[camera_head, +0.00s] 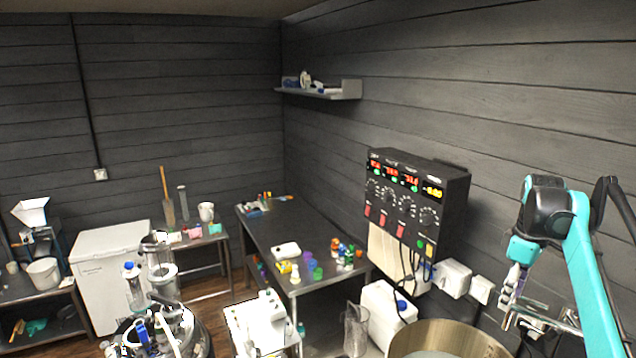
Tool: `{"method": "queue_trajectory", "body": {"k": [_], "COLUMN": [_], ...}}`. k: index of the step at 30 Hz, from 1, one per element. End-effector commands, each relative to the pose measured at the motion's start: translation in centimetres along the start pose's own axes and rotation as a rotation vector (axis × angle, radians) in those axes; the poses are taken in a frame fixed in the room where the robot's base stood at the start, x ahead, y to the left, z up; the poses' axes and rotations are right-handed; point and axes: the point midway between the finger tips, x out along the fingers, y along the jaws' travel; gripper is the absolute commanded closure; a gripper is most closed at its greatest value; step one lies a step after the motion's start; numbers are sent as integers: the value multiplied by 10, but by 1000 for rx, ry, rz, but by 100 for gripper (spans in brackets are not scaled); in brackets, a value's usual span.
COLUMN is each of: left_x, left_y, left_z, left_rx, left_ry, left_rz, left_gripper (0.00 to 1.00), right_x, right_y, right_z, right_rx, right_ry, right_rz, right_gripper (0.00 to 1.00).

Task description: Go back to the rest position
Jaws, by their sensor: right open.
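My right arm, teal and black, comes in at the right edge. Its gripper (510,298) points down near the dark wall, beside a metal pot (450,338). It is open, and I see nothing held in it. Its fingers are small and partly hard to make out against the metal parts behind them. My left gripper is not in view.
A black control box (416,205) hangs on the right wall, close to my right arm. A dark metal table (300,228) with small bottles stands in the corner. A white freezer (108,275) stands at the left. A white jerrycan (385,308) stands beside the pot.

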Motion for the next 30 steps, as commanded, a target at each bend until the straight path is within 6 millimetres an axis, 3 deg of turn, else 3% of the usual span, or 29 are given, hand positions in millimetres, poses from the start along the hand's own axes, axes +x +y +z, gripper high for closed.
{"method": "queue_trajectory", "body": {"k": [8, 14, 17, 23, 30], "left_x": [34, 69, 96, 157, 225], "left_y": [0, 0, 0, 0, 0], "left_z": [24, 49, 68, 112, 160], "left_rx": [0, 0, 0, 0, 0], "left_ry": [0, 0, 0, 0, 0], "left_rz": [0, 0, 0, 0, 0], "left_gripper": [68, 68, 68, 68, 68], "right_x": [37, 82, 122, 228, 374], "right_y": [-35, -79, -114, -200, -294], "right_z": [-14, -24, -28, -25, -3], "right_rx": [65, 145, 204, 348, 517], "right_ry": [33, 82, 125, 252, 429], "right_rz": [51, 104, 137, 196, 211], "right_gripper": [53, 53, 53, 53, 53]}}
